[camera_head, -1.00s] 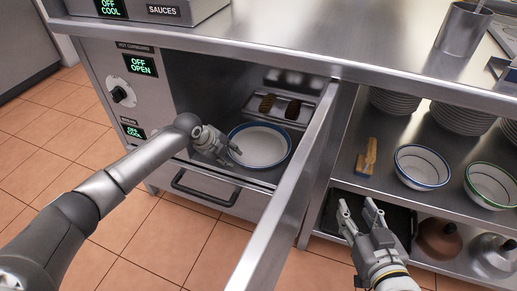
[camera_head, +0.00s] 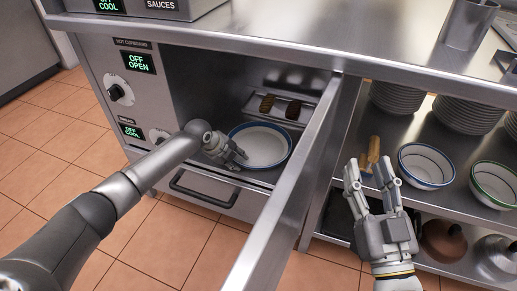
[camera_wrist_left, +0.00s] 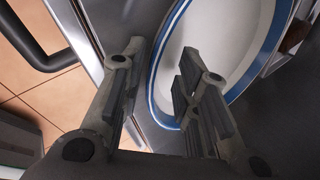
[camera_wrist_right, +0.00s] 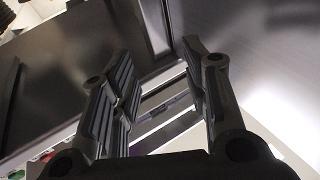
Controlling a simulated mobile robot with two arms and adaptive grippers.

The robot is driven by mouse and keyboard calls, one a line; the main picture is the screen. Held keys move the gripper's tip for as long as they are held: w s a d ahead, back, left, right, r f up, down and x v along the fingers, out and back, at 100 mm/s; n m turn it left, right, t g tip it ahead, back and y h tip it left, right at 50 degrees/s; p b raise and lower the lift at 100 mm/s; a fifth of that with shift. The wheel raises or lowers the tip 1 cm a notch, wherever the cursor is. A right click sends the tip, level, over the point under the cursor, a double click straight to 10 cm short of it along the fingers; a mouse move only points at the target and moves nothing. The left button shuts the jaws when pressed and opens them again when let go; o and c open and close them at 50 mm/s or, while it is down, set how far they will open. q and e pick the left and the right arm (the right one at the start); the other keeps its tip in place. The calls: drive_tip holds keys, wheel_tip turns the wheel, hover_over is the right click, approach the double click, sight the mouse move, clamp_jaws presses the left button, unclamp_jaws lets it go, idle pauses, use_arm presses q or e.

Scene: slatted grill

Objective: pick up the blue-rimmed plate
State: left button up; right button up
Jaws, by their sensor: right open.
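The blue-rimmed plate (camera_head: 266,147) is white and lies in the open hot cupboard. My left gripper (camera_head: 239,157) is at its near left rim. In the left wrist view the plate (camera_wrist_left: 225,35) fills the upper right, and my left gripper (camera_wrist_left: 158,75) is open. One finger overlaps the plate and the other is outside its rim, with part of the rim seen between them. I cannot tell whether either finger touches it. My right gripper (camera_head: 370,170) is open and empty, right of the cupboard door; it also shows in the right wrist view (camera_wrist_right: 160,75).
The open cupboard door (camera_head: 290,185) stands between my two grippers. A rack (camera_head: 300,90) with dark brown items is behind the plate. The right shelf holds a blue-rimmed bowl (camera_head: 427,165), a green-rimmed bowl (camera_head: 494,184), plate stacks (camera_head: 464,115) and a wooden-handled tool (camera_head: 374,150).

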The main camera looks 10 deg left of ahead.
use_arm(q)
drive_tip(key=shift+f, duration=0.25)
idle(0.7)
clamp_jaws()
idle(0.5)
